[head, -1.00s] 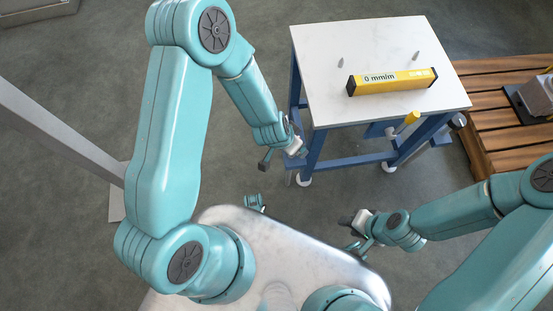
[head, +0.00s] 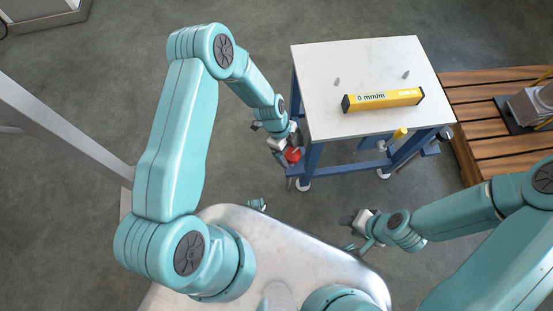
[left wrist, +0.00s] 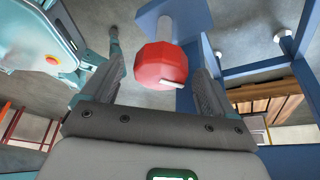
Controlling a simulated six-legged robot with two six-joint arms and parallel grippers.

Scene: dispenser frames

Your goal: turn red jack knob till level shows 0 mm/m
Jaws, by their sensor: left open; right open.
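The red jack knob (left wrist: 160,64) shows in the left wrist view, faceted, with a white mark on its lower right rim, below a grey post. It also shows in the head view (head: 293,155) at the near left corner of the table frame. My left gripper (head: 280,139) is open at the knob; in the left wrist view its fingers (left wrist: 158,92) stand on either side of it, with no clear grip. The yellow level (head: 382,99) lies on the white tabletop (head: 330,58) and reads 0 mm/m. My right gripper (head: 355,226) is open and empty, well away from the table.
A yellow knob (head: 400,134) sits at the table's near right side. Two small grey pegs stand on the tabletop. A wooden pallet (head: 485,160) with a grey machine lies to the right. Blue table legs stand close beside my left gripper.

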